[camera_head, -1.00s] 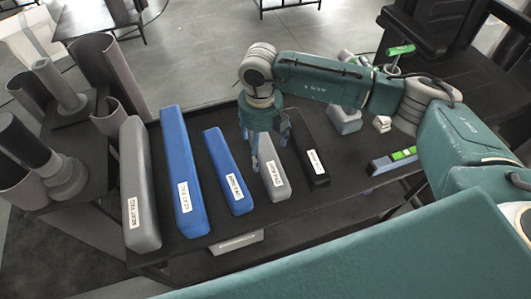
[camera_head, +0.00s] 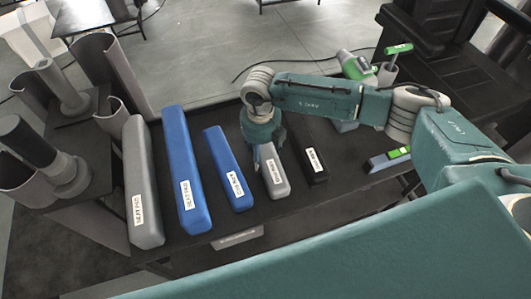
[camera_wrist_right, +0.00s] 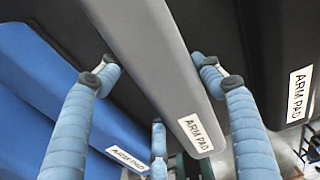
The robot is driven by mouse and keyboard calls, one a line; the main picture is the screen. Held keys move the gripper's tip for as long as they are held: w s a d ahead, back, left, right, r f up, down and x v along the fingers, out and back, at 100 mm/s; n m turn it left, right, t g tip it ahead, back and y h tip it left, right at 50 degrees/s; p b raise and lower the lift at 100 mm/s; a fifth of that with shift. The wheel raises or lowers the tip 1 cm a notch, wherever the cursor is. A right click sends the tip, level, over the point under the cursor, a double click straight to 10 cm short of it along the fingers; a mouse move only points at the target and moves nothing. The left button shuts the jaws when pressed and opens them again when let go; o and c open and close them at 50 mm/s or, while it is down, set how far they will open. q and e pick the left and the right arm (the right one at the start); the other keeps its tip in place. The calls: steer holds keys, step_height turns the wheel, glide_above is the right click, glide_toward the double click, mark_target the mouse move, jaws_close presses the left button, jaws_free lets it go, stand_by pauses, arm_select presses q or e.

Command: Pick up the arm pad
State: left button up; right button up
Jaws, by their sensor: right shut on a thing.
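A grey arm pad (camera_head: 276,182) with a white label lies on the dark table among other pads. My right gripper (camera_head: 263,152) is over its far part, with fingers on both sides. In the right wrist view the grey pad (camera_wrist_right: 160,60), labelled "ARM PAD", runs between the fingers of my right gripper (camera_wrist_right: 165,78), which is shut on it. A third finger shows low in that view. The far end of the pad is hidden by the gripper in the head view. I cannot tell any gap under the pad. My left gripper is not in view.
A blue arm pad (camera_head: 228,170) lies close on the left and a black arm pad (camera_head: 311,158) close on the right. A longer blue pad (camera_head: 186,170) and a grey seat pad (camera_head: 141,185) lie further left. A green-and-grey block (camera_head: 388,160) sits at right.

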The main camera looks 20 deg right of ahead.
steer(key=shift+w+r, duration=0.2)
steer(key=shift+r, duration=0.4)
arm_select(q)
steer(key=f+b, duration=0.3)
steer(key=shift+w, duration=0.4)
arm_select(e)
step_height(320, 180, up, 22)
